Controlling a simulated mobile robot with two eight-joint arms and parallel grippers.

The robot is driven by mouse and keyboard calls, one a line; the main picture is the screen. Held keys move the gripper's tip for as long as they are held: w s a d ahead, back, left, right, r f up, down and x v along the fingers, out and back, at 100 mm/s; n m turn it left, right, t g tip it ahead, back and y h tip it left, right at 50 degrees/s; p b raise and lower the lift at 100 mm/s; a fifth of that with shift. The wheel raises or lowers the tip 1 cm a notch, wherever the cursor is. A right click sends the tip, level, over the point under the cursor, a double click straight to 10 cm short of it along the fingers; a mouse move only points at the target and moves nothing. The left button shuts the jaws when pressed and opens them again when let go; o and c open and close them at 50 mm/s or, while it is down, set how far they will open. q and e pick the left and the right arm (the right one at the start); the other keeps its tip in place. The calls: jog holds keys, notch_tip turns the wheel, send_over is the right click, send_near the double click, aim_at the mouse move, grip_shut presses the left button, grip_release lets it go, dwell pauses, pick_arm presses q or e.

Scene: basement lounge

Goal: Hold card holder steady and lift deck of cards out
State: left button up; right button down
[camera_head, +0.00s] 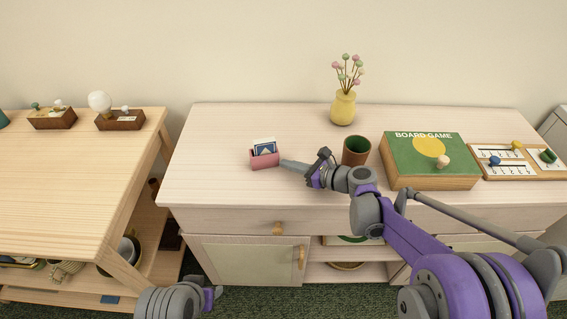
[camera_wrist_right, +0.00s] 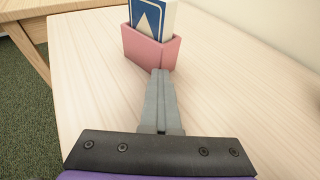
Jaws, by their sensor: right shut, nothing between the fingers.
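A pink card holder (camera_head: 265,160) stands upright on the left part of the pale wooden cabinet top. A blue and white deck of cards (camera_head: 265,148) sits in it and sticks out above its rim. My right gripper (camera_head: 284,163) is shut and empty, with its fingertips just right of the holder. In the right wrist view the closed fingers (camera_wrist_right: 160,75) point at the holder (camera_wrist_right: 150,52), their tips at its lower front wall; I cannot tell whether they touch. The deck (camera_wrist_right: 153,18) leans slightly there. My left gripper (camera_head: 212,295) is low at the bottom edge, its fingers not clear.
The cabinet top (camera_head: 220,185) is clear around the holder. A brown cup (camera_head: 356,151), a yellow vase (camera_head: 342,108) and a green board game box (camera_head: 430,155) stand to the right. A lower wooden table (camera_head: 70,190) is at left.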

dwell(0.7)
grip_release()
dwell(0.3)
